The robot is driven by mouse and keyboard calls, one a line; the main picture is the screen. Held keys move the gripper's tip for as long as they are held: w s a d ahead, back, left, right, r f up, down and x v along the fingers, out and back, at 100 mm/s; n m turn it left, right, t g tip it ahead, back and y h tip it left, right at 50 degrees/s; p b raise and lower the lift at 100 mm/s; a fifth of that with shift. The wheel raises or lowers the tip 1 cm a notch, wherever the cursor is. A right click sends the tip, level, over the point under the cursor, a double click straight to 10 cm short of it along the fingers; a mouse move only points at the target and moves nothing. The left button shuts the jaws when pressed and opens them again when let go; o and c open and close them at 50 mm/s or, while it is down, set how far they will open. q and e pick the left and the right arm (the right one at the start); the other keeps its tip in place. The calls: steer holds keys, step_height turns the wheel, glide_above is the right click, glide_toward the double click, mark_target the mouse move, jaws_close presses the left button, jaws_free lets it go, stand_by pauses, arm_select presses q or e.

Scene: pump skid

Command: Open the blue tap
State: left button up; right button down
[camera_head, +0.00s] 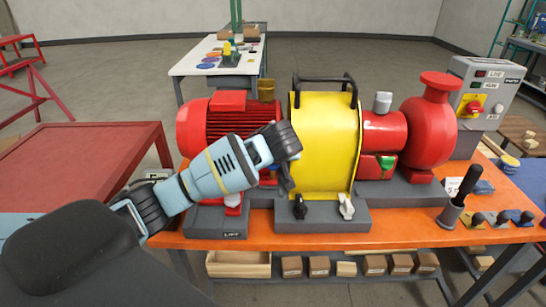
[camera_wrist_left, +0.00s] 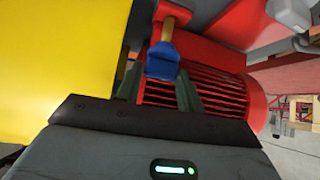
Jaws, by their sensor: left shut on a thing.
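The blue tap (camera_wrist_left: 163,60) shows in the left wrist view as a blue handle on a brass-coloured stem (camera_wrist_left: 168,32), in front of the red ribbed motor (camera_wrist_left: 210,80). In the head view my left arm and gripper hide it. My left gripper (camera_head: 287,180) points down between the red motor and the yellow guard. In the wrist view the fingers (camera_wrist_left: 160,88) stand on either side of the blue handle, shut on it. My right gripper is in neither view.
The yellow guard (camera_head: 325,140) with black handles stands right beside my left gripper. A black and a white clamp (camera_head: 346,207) sit at its foot. The red pump (camera_head: 430,130) and grey control box (camera_head: 483,95) are further right. The orange bench's front edge (camera_head: 350,238) is mostly clear.

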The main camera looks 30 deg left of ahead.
arm_select(q)
steer(key=shift+n+y, duration=0.3)
steer(key=shift+n, duration=0.1)
stand_by(1.4)
steer(key=o, duration=1)
steer(key=shift+c, duration=0.2)
steer(key=v, duration=0.7)
steer(key=shift+d+r, duration=0.15)
steer(key=shift+r, duration=0.2)
steer(key=shift+s, duration=0.1)
